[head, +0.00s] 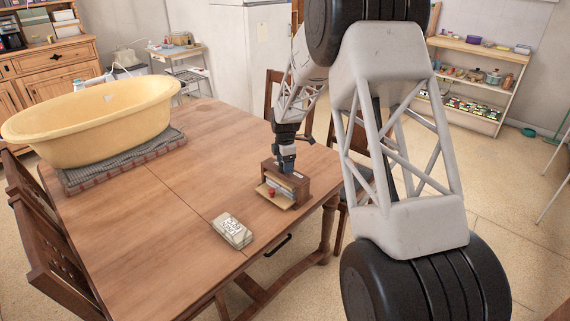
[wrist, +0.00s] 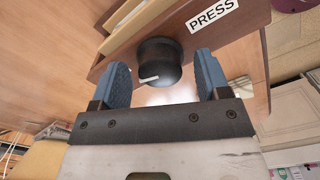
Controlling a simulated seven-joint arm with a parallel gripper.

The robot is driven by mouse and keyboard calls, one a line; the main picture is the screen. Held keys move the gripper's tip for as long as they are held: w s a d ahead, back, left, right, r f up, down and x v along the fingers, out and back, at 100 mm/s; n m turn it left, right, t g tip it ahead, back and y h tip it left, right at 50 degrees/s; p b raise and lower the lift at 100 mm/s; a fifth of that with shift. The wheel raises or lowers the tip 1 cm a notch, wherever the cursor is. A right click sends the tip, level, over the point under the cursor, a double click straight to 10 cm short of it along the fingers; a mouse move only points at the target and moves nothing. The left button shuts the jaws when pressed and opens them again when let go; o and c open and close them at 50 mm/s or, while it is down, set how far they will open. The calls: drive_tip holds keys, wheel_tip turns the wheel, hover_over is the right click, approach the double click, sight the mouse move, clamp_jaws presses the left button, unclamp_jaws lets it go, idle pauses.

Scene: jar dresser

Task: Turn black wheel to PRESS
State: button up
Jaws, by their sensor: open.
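The black wheel (wrist: 163,55) is a round knob on the wooden box (wrist: 250,45), seen in the wrist view. Its white pointer mark lies at its lower left and does not face the white PRESS label (wrist: 213,14) at the upper right. My gripper (wrist: 161,62) is open, with one blue finger on each side of the wheel. A gap shows between the wheel and the fingers. In the head view my gripper (head: 287,160) is at the wooden box (head: 302,187) on the table; the wheel cannot be made out there.
The box has an open front with a small red item (head: 271,192) in it. A pale labelled block (head: 232,231) lies on the table (head: 185,205) in front. The middle tabletop is clear.

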drive_tip(key=shift+f, duration=0.25)
drive_tip(key=shift+c, duration=0.3)
drive_tip(key=c, duration=0.9)
drive_tip(key=shift+o, duration=0.2)
